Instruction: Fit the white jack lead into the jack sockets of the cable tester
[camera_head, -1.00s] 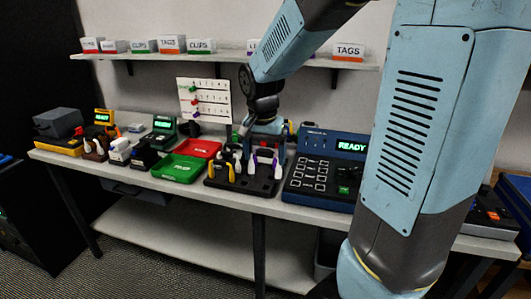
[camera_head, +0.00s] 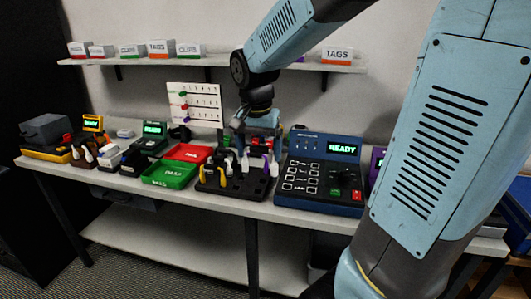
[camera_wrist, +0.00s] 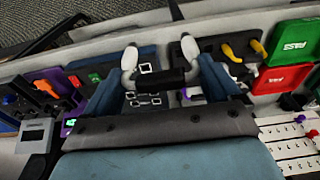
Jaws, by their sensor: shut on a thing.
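My gripper (camera_wrist: 160,78) is shut on the dark middle of the white jack lead. The lead's two white ends (camera_wrist: 130,58) stick out towards the table's front edge in the wrist view. In the head view my gripper (camera_head: 243,135) is above the dark cable rack (camera_head: 210,188), left of the tester. The blue cable tester (camera_head: 323,202), with a green READY screen, stands right of the rack. Its panel with white-outlined squares (camera_wrist: 146,98) shows partly behind the lead in the wrist view. I cannot make out the jack sockets.
The rack also holds yellow leads (camera_head: 205,176) and a purple one (camera_head: 265,160). A green tray (camera_head: 168,175) and a red tray (camera_head: 190,152) lie left of it. Another READY unit (camera_head: 153,130) stands further left. A purple-edged unit (camera_head: 376,165) is right of the tester, partly hidden by my arm.

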